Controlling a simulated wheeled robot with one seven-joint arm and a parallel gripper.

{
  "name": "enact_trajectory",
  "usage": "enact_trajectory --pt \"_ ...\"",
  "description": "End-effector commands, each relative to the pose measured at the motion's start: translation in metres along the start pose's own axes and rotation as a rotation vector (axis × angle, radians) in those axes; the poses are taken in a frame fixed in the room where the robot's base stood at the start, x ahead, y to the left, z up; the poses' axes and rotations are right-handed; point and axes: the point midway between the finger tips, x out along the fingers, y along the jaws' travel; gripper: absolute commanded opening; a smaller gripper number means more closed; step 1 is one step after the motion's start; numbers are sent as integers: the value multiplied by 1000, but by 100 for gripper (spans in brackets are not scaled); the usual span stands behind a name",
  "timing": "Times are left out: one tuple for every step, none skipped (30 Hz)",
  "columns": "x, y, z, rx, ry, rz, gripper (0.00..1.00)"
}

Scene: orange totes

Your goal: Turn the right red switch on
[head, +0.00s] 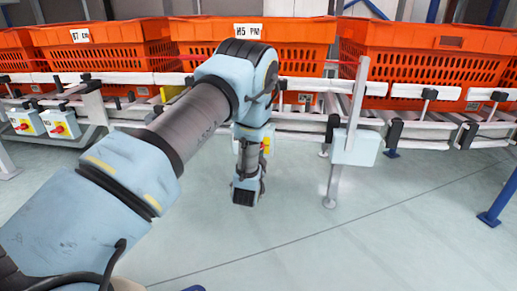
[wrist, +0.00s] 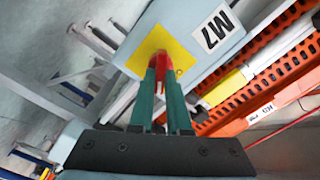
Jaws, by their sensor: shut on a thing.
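A red switch (wrist: 161,57) sits on a yellow plate (wrist: 142,52) on a light blue box (wrist: 192,18) labelled M7 in the wrist view. My gripper (wrist: 161,72) has green fingers, closed on the red switch handle. The fingertips cover part of the handle, so its exact turn angle is hard to tell. In the head view, a bit of the red switch (head: 266,148) shows beside my wrist; the arm hides most of its box and the fingers.
Two more boxes with red switches on yellow plates (head: 22,123) (head: 60,124) hang at the left. Orange totes (head: 420,60) stand on the conveyor racks. A light blue box (head: 355,147) and a post (head: 352,95) stand right of my arm. The floor in front is clear.

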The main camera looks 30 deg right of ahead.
Motion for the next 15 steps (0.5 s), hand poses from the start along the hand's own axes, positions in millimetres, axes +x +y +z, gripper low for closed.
enact_trajectory --pt "1 -1 -4 46 6 0 0" --pt "1 -1 -4 74 5 -1 0" --pt "1 -1 -4 113 6 -1 0" --pt "1 0 -4 141 7 0 0" --pt "1 0 -4 169 6 -1 0" --pt "1 0 -4 207 6 -1 0" --pt "1 1 -4 233 6 -1 0" --pt "1 0 -3 261 6 -1 0" --pt "1 1 -3 296 6 0 0" --pt "1 2 -3 322 6 0 0" --pt "1 1 -2 347 5 -1 0" --pt "1 2 -3 379 5 -1 0" --pt "1 2 -3 402 6 -1 0" --pt "1 2 -3 424 6 -2 0" --pt "1 2 -2 452 5 -2 0"
